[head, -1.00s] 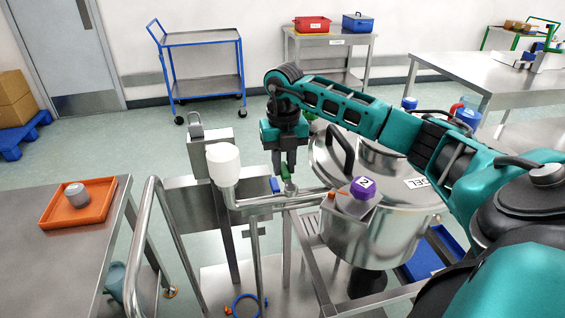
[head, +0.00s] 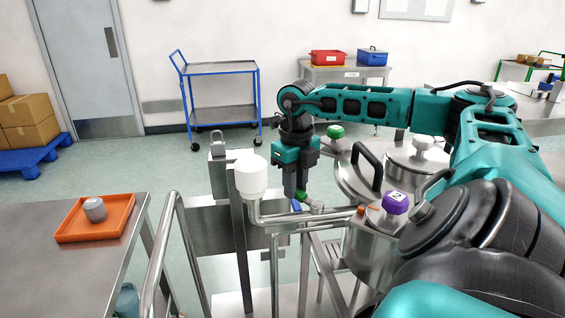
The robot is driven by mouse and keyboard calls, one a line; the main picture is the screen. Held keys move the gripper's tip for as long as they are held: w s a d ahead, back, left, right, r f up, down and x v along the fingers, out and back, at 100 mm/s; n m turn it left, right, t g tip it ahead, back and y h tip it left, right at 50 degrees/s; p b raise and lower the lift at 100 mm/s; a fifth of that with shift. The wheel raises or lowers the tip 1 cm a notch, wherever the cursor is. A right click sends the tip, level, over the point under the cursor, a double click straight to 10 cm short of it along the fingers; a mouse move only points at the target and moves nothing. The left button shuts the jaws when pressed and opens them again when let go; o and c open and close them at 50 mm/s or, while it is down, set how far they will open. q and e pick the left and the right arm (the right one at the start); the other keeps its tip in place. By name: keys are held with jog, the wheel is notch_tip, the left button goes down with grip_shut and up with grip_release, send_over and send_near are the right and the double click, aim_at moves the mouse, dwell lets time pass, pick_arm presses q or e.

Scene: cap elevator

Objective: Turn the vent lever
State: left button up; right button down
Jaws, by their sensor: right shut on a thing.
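My right gripper (head: 296,192) points down from its arm and is shut at the small valve on the metal pipe, on what looks like the vent lever (head: 302,196), a small green part between and beside the fingertips. The fingers hide much of it, so its exact angle is unclear. A small blue part (head: 296,206) shows just below the fingertips. The pipe (head: 272,217) runs left to a white rounded cup (head: 251,177). My left gripper is not in view.
A steel vessel (head: 349,185) with a black handle and a purple knob marked 2 (head: 396,202) stand close right of the gripper. A metal rail (head: 162,246) and a table with an orange tray (head: 72,231) are at left.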

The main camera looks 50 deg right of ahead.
jog(key=shift+w+a+n, duration=0.1)
jog(key=shift+a+n, duration=0.7)
jog(key=shift+n, duration=0.6)
jog(key=c, duration=1)
grip_release()
jog(key=shift+o, duration=0.2)
jog(key=shift+r, duration=0.1)
notch_tip(320, 180, up, 13)
jog(key=p, duration=0.3)
